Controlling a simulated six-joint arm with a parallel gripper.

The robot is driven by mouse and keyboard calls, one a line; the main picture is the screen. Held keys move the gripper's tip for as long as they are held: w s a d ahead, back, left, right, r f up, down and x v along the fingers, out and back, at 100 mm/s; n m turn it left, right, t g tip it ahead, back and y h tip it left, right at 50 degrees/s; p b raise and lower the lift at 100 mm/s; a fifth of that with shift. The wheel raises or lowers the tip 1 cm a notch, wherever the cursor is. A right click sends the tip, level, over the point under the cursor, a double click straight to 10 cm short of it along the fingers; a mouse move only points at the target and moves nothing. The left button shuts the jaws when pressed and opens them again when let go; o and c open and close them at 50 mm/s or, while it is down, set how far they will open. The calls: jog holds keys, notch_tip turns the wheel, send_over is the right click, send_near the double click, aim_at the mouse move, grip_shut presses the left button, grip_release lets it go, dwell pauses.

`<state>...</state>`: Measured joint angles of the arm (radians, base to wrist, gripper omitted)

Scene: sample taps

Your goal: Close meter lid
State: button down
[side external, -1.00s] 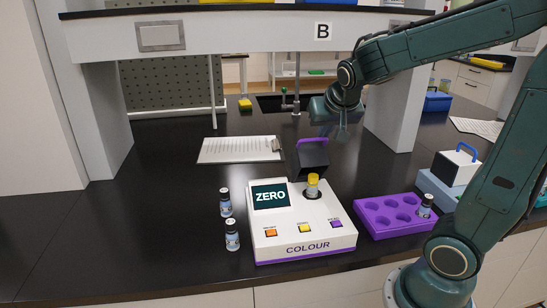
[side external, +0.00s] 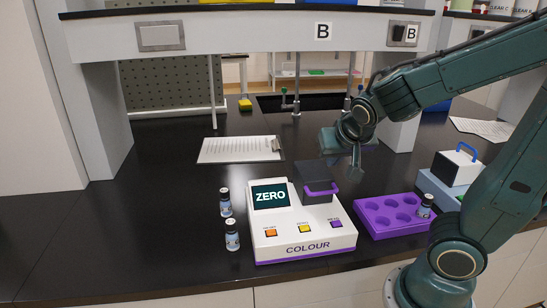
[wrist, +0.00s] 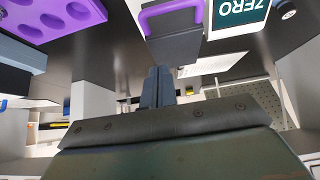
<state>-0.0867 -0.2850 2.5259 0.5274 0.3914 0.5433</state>
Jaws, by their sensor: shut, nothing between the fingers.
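The white meter (side external: 285,243) stands on the dark bench with its screen reading ZERO. Its dark grey lid (side external: 312,174) with a purple handle (side external: 321,191) is down over the vial well, right of the screen, and looks seated on the housing. The yellow-capped vial is hidden. My gripper (side external: 355,172) is shut and empty, just right of and behind the lid, apart from it. In the wrist view the shut fingers (wrist: 158,88) point towards the lid (wrist: 178,47), and the ZERO screen (wrist: 238,12) shows beside it.
Two small vials (side external: 231,235) stand left of the meter. A purple rack (side external: 385,226) holding one vial (side external: 425,206) is at the right, near a grey box with a blue-handled lid (side external: 455,168). A clipboard (side external: 236,150) lies behind. The shelf (side external: 250,35) overhangs the back.

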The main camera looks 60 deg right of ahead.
jog(key=shift+r, duration=0.15)
jog(key=v, duration=1.3)
jog(key=shift+a, duration=0.2)
dwell(0.9)
jog(key=shift+s+r, duration=0.15)
jog(key=shift+s, duration=0.05)
jog(key=s+a+f+n+y, duration=0.3)
jog(key=a+f+n+y, duration=0.1)
jog(key=n, duration=0.5)
jog(key=shift+f+y, duration=0.6)
jog(key=shift+f, duration=0.4)
